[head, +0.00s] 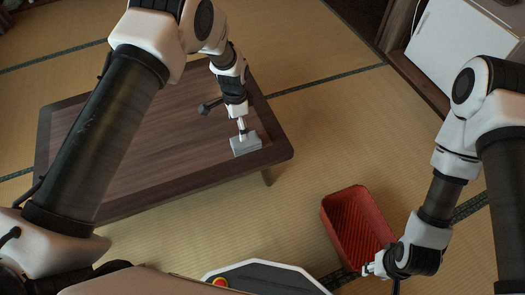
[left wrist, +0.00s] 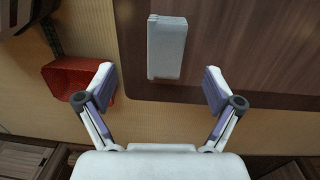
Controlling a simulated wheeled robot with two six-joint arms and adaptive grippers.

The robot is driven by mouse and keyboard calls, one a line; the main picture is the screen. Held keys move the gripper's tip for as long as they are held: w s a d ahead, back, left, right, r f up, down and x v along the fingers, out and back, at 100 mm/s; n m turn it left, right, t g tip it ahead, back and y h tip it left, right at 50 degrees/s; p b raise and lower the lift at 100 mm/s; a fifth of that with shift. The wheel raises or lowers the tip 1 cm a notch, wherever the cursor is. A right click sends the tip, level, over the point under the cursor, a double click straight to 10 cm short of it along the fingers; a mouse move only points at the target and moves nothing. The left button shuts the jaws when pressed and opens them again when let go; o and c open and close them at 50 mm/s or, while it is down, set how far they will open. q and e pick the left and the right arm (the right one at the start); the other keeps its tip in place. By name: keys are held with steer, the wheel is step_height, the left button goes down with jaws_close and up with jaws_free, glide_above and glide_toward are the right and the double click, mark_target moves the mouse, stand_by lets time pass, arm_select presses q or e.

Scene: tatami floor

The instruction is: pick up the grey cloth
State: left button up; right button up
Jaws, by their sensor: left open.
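The grey cloth (head: 246,147) is a small, flat folded block lying on the dark wooden table (head: 130,150), close to its right front corner. In the left wrist view the cloth (left wrist: 166,47) appears ahead of my left gripper, roughly centred between the fingers. My left gripper (head: 241,128) points down over the cloth; in the left wrist view its fingers (left wrist: 160,88) are spread wide with nothing between them. From these views I cannot tell the exact height gap. My right gripper (head: 373,268) is low beside the red basket, its jaws too small to read.
A red basket (head: 371,207) stands on the tatami floor right of the table; it also shows in the left wrist view (left wrist: 62,82). A white cabinet (head: 450,45) stands at the upper right. Floor between table and basket is clear, as is most of the tabletop.

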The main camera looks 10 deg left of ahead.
mark_target(245, 142)
arm_select(q)
steer(key=f, duration=0.1)
steer(key=w+f+b, duration=0.1)
steer(key=f+b, duration=0.1)
steer(key=shift+w+d+f, duration=0.3)
steer(key=shift+w+d, duration=0.05)
steer(key=shift+d, duration=0.05)
steer(key=shift+t+b, duration=0.3)
steer(key=shift+s, duration=0.1)
steer(key=f+b, duration=0.1)
steer(key=f, duration=0.1)
steer(key=f+b, duration=0.1)
steer(key=f, duration=0.1)
steer(key=f+b, duration=0.1)
steer(key=f, duration=0.2)
steer(key=shift+d+f, duration=0.1)
steer(key=shift+d, duration=0.15)
arm_select(e)
step_height(245, 142, down, 9)
steer(key=shift+r, duration=0.15)
arm_select(q)
steer(key=c, duration=1.3)
steer(key=shift+c, duration=0.2)
steer(key=shift+r, duration=0.2)
